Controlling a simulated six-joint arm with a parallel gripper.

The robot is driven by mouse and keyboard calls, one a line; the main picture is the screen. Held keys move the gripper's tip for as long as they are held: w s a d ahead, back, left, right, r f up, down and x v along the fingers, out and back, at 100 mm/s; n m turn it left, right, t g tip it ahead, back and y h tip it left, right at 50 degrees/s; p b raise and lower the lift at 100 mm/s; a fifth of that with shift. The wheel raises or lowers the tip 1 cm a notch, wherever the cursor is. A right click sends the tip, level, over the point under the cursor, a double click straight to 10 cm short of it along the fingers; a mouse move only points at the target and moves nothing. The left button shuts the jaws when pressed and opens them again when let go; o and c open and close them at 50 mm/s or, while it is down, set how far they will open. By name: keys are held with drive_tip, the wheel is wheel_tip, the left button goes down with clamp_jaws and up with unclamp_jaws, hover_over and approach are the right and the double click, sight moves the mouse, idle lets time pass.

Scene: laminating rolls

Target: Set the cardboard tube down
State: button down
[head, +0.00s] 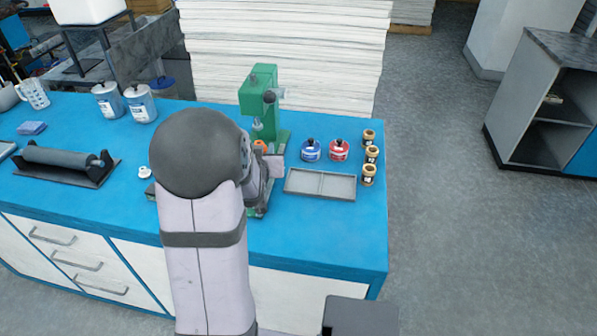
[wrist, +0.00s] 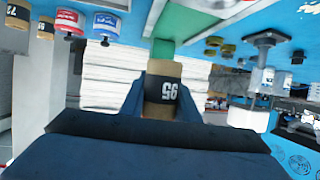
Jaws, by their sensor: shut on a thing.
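A tan cardboard tube with a black numbered band (wrist: 163,69) is held between the blue fingers of my gripper (wrist: 162,100) in the wrist view. My gripper is shut on it. The wrist view is upside down, with the blue bench along its top. In the head view my own arm covers most of the gripper and I cannot make out the held tube. I cannot tell whether the tube touches the bench. Several similar short tubes with dark bands stand at the bench's right edge, one of them in front (head: 368,175).
A shallow grey tray (head: 320,197) lies right of my arm. A blue jar (head: 311,151) and a red jar (head: 338,150) stand behind it. A green press (head: 259,80) stands beyond my arm. A dark roller (head: 60,159) and metal cans (head: 141,103) are at the left.

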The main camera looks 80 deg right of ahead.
sight(306, 174)
drive_tip(key=s+f+g+p, duration=0.1)
drive_tip(key=s+p, duration=0.1)
drive_tip(key=s, duration=0.1)
drive_tip(key=s+d+f+m+p, duration=0.1)
drive_tip(key=s+f+p, duration=0.1)
drive_tip(key=s+p, duration=0.1)
drive_tip(key=s+f+m+g+p, duration=0.1)
drive_tip(key=s+f+p, duration=0.1)
drive_tip(key=s, duration=0.3)
drive_tip(key=shift+s+d+f+g, duration=0.1)
drive_tip(key=shift+d+f+g, duration=0.15)
drive_tip(key=shift+d+g, duration=0.1)
drive_tip(key=shift+d+r, duration=0.25)
drive_tip(key=shift+d, duration=0.85)
wheel_tip(306, 174, up, 4)
drive_tip(key=d+r, duration=0.1)
drive_tip(key=d, duration=0.2)
drive_tip(key=shift+f+p, duration=1.6)
drive_tip(key=shift+f, duration=3.7)
drive_tip(key=shift+f, duration=0.25)
drive_tip(key=c, duration=1.4)
unclamp_jaws()
drive_tip(key=shift+r, duration=0.1)
drive_tip(key=shift+o, duration=0.2)
